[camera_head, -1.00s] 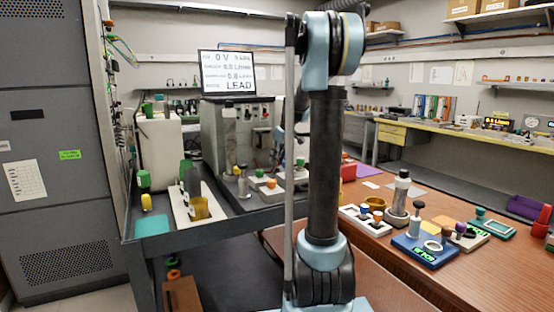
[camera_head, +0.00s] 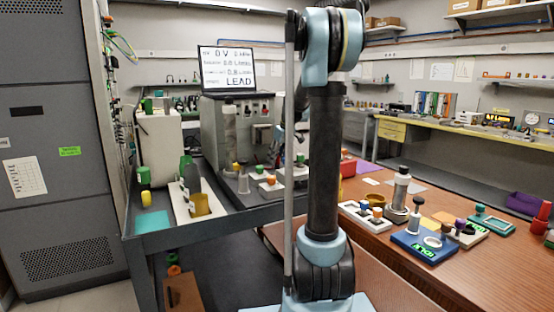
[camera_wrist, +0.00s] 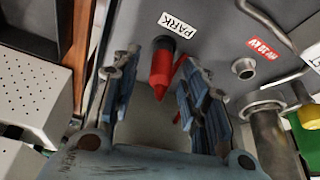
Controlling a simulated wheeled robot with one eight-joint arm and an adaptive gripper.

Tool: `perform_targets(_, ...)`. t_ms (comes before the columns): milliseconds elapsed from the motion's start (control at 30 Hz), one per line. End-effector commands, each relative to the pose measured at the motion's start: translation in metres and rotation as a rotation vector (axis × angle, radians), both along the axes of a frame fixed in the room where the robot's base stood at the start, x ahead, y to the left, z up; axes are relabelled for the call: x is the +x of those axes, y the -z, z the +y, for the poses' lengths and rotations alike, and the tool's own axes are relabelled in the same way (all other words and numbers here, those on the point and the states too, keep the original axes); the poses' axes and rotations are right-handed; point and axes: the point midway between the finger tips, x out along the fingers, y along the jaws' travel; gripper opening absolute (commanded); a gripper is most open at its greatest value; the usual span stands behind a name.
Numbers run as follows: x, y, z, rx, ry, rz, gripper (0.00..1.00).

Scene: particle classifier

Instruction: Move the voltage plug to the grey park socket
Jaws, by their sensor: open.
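The red voltage plug (camera_wrist: 162,72) is in the wrist view, between my fingers. Its far end meets a dark grey collar (camera_wrist: 163,44) on the grey panel, beside the white PARK label (camera_wrist: 179,24). It appears seated there, though the exact depth of contact cannot be told. My gripper (camera_wrist: 155,86) is open, with one finger on each side of the plug and visible gaps to it. A second, empty metal-rimmed socket (camera_wrist: 244,68) is to the right, near a red label (camera_wrist: 265,48). In the head view my arm hides the gripper and the plug.
The grey cabinet (camera_head: 212,140) carries a monitor (camera_head: 228,68) reading 0 V and LEAD. In the wrist view, a metal cylinder (camera_wrist: 275,145) and pipes are at right, and a perforated white box (camera_wrist: 38,85) is at left. A red lead (camera_wrist: 180,68) runs beside the plug.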

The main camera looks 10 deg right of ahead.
Motion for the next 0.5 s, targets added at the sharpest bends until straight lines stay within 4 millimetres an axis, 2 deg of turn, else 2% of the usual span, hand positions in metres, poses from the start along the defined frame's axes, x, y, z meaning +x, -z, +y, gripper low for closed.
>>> perform_targets(133, -0.001, -0.004, -0.001, 0.0, 0.0, 0.0, 0.41)
perform_targets(267, -0.006, -0.016, -0.004, 0.0, 0.001, 0.0, 0.41)
perform_targets(500, -0.021, -0.058, -0.013, 0.001, 0.001, 0.001, 0.41)
